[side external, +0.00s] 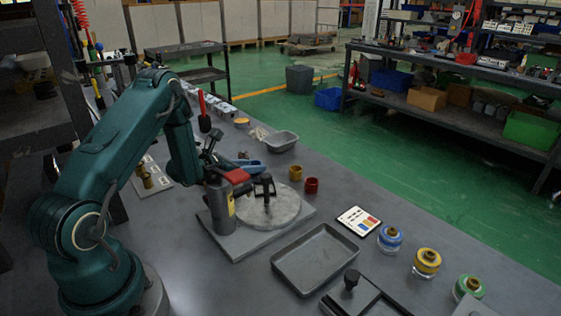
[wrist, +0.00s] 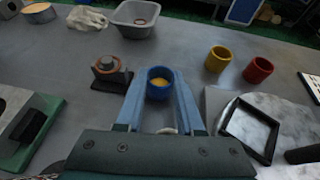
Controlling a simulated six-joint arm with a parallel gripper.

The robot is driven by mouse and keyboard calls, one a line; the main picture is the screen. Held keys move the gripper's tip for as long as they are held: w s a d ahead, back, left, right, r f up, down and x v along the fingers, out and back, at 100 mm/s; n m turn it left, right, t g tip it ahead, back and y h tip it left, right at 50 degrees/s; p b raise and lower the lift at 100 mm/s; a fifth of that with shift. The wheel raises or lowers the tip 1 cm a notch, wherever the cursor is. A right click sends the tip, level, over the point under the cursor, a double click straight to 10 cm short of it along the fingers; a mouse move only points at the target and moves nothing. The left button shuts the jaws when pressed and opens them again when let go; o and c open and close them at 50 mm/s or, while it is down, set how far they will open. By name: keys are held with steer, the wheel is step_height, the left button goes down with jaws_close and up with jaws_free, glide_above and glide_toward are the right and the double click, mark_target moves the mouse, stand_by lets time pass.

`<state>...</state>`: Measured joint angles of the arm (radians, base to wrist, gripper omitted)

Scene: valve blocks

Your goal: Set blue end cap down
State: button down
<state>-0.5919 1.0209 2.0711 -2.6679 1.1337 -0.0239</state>
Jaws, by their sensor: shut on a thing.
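The blue end cap (wrist: 158,84) is a short hollow ring with something yellow-orange showing inside. It sits between the tips of my gripper (wrist: 160,88), whose blue fingers are shut on it. In the side external view my gripper (side external: 246,168) is low over the far side of the bench, left of the yellow cap. The blue cap is hard to pick out there. I cannot tell whether its base touches the bench. A yellow cap (wrist: 218,58) and a red cap (wrist: 257,70) stand upright to the right; they also show in the side view, yellow (side external: 295,172) and red (side external: 311,185).
A dark block with a copper ring (wrist: 107,68) stands close left of my fingers. A grey bin (wrist: 132,18) is behind. A marble disc (side external: 283,212) with a black clamp is at right. An empty tray (side external: 318,258), a colour card (side external: 358,220) and jars (side external: 427,261) lie farther right.

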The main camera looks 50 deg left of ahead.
steer(key=shift+f, duration=0.15)
steer(key=c, duration=0.5)
jaws_free()
steer(key=shift+c, duration=0.2)
steer(key=shift+s+r, duration=0.2)
steer(key=shift+r, duration=0.05)
steer(key=v, duration=0.6)
steer(key=shift+s, duration=0.1)
steer(key=shift+s+r, duration=0.15)
steer(key=shift+s, duration=0.1)
steer(key=shift+c, duration=1.1)
steer(key=shift+s+d, duration=0.1)
steer(key=shift+s, duration=0.05)
